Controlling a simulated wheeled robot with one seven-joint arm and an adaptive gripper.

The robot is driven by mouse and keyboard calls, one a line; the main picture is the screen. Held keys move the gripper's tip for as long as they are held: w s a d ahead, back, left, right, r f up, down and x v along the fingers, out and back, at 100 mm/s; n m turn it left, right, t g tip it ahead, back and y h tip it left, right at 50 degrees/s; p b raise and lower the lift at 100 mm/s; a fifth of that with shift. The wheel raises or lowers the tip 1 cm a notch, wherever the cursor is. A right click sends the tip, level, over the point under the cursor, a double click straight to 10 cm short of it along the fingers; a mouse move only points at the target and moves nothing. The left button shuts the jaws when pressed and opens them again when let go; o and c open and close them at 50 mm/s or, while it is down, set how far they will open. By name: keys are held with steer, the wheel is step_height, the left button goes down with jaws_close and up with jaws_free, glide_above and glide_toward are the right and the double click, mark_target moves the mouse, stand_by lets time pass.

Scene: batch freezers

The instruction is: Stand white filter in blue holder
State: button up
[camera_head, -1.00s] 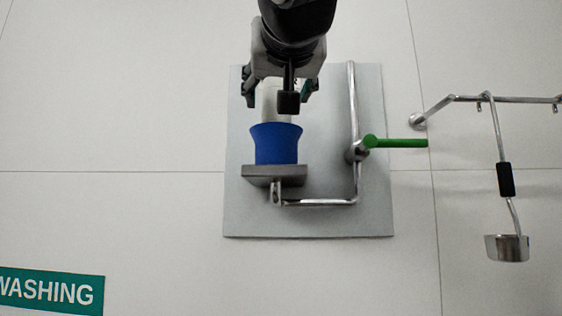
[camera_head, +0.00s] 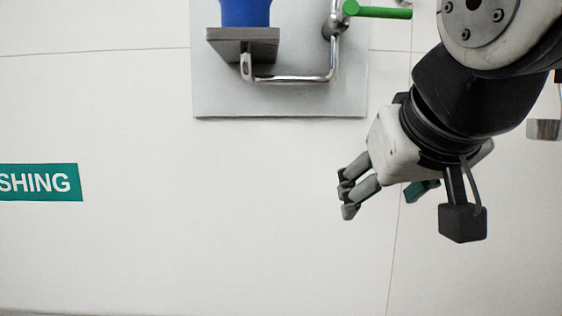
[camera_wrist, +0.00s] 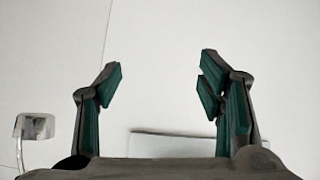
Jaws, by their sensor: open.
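The blue holder (camera_head: 245,12) sits on a small grey shelf (camera_head: 242,47) at the top of the head view, and its upper part is cut off by the picture edge. The white filter is not in view now. My gripper (camera_head: 382,197) is below and to the right of the holder, well apart from it, with its fingers pointing down and left. In the wrist view my gripper (camera_wrist: 160,72) is open, with nothing between its fingers.
The shelf hangs on a bent metal pipe (camera_head: 295,79) with a green lever (camera_head: 384,12), on a grey wall plate (camera_head: 285,104). A green sign (camera_head: 38,182) is at left. The wall between is clear.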

steer(key=s+d+f+g, duration=0.1)
steer(key=s+f, duration=0.2)
steer(key=f, duration=0.3)
steer(key=s+d+f+g, duration=0.1)
steer(key=s+f+g, duration=0.1)
steer(key=f, duration=0.4)
steer(key=s+d+f+g+y, duration=0.1)
steer(key=s+f+g, duration=0.1)
steer(key=s+f, duration=0.3)
steer(key=shift+d+f, duration=0.3)
steer(key=shift+f, duration=0.65)
